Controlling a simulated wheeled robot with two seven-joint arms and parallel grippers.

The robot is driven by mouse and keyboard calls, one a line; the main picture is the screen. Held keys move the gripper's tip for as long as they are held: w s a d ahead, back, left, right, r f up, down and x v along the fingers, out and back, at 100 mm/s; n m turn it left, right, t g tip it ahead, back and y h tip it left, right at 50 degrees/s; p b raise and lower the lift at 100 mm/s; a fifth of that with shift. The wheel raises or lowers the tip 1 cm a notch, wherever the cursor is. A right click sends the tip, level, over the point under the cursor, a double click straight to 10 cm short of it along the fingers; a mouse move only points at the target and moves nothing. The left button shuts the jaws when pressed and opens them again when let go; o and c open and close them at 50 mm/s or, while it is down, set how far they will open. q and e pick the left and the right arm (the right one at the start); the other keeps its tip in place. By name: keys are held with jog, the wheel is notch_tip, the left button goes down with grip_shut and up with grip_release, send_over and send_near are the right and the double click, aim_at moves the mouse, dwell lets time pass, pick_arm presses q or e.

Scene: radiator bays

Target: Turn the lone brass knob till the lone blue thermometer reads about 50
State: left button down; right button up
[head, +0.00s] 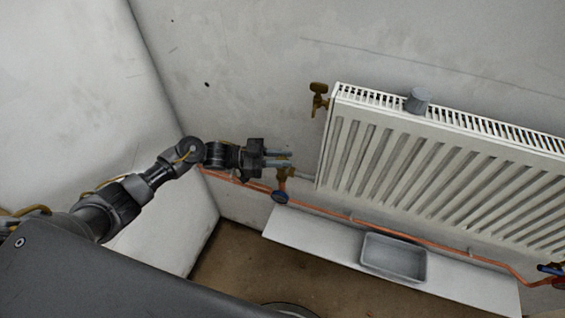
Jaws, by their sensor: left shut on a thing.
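My left gripper (279,158) reaches in from the left and is shut at the top of the brass valve at the radiator's lower left corner. The brass knob (285,174) shows just below the fingers, which partly hide it. A small round blue-rimmed dial (280,197), which looks like the blue thermometer, sits on the copper pipe just below the valve. It is too small for me to read. My right gripper is not in view.
A white radiator (400,170) hangs on the wall, with a grey cup-like object (417,100) on top. A brass fitting (318,95) is at its upper left. A grey tray (394,257) lies on a white shelf (320,240). A blue lever (550,268) is at far right.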

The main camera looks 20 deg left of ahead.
pick_arm(q)
jog(key=c, duration=1.3)
grip_release()
jog(key=shift+a, duration=0.3)
jog(key=shift+b+v, duration=1.6)
jog(key=shift+v, duration=3.55)
jog(key=shift+s, duration=0.1)
